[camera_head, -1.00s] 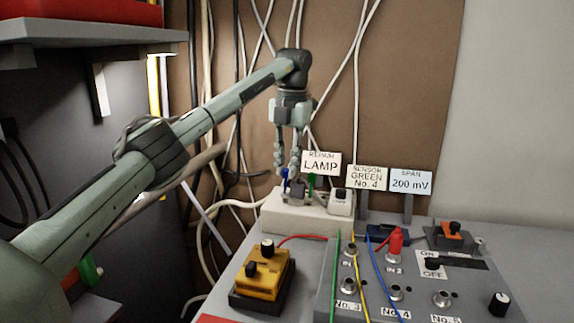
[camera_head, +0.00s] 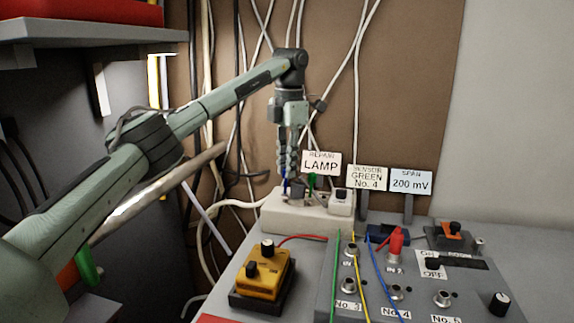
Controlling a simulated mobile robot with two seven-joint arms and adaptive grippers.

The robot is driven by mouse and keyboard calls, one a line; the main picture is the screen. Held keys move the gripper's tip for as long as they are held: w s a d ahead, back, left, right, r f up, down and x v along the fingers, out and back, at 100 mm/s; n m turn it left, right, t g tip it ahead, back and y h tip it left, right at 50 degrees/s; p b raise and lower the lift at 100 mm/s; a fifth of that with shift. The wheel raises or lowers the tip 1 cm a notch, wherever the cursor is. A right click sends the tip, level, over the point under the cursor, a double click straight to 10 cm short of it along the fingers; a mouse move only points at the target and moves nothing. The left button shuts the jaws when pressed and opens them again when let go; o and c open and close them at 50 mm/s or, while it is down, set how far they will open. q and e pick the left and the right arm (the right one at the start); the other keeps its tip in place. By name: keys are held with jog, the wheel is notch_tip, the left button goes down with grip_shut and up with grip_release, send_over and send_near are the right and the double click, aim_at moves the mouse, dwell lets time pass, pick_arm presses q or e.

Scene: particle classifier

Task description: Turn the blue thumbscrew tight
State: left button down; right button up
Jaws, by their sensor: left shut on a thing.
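The blue thumbscrew (camera_head: 285,187) is on top of the white box (camera_head: 300,220), left of a small grey block. Only a small blue part of it shows at my fingertips. My left gripper (camera_head: 288,176) points straight down over it and is shut on it. The fingers hide most of the screw, so its thread and seating cannot be seen. A green thumbscrew (camera_head: 311,180) stands just right of the fingers. My right gripper is not in view.
A "REPAIR LAMP" card (camera_head: 321,163) stands close right of the gripper. A yellow box with knobs (camera_head: 263,277) sits in front. The grey panel (camera_head: 465,277) with sockets and coloured wires is at right. White cables hang behind the arm.

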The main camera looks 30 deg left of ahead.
pick_arm(q)
jog(key=shift+m, duration=1.1)
jog(key=c, duration=1.4)
grip_release()
jog(key=shift+r, duration=0.1)
notch_tip(320, 180, up, 12)
jog(key=shift+f, duration=0.1)
